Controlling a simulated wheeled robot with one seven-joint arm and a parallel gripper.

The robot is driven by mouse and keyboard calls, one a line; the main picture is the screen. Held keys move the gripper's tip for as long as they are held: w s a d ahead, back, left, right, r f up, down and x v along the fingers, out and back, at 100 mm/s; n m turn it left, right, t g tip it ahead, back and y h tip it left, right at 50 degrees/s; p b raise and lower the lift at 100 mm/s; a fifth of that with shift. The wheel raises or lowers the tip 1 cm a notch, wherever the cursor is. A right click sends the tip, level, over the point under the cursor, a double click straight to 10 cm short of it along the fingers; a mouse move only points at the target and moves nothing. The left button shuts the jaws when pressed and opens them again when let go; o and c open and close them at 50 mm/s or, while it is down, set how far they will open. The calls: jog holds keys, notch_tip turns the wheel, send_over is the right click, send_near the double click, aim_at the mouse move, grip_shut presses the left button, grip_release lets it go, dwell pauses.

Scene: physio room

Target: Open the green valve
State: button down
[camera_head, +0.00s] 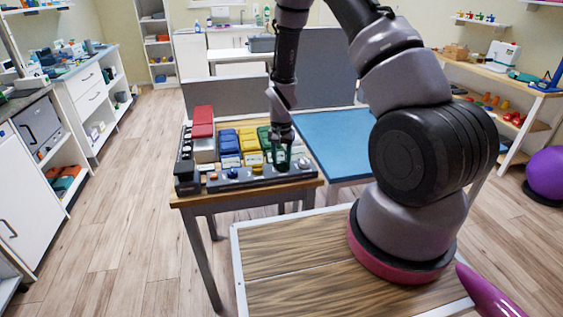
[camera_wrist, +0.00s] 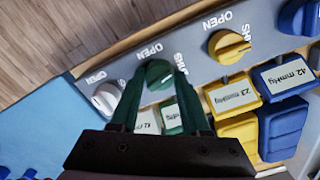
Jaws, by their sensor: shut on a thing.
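The green valve (camera_wrist: 158,73) is a round knob on a grey panel, with the words OPEN and SHUT printed beside it. In the wrist view my gripper (camera_wrist: 154,82) is shut on it, one dark green finger on either side. In the head view my gripper (camera_head: 282,163) points down onto the front strip of the panel and mostly hides the green valve. Which way the knob's marker points is hard to tell.
A yellow valve (camera_wrist: 229,46) and a white valve (camera_wrist: 106,97) flank the green one closely. Yellow blocks (camera_wrist: 232,93) with pressure labels stand behind the strip. The panel sits on a wooden table (camera_head: 250,191), beside a blue-topped table (camera_head: 338,145).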

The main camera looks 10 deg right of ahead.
jog(key=n, duration=1.1)
jog(key=shift+n, duration=2)
jog(key=shift+c, duration=1.9)
grip_release()
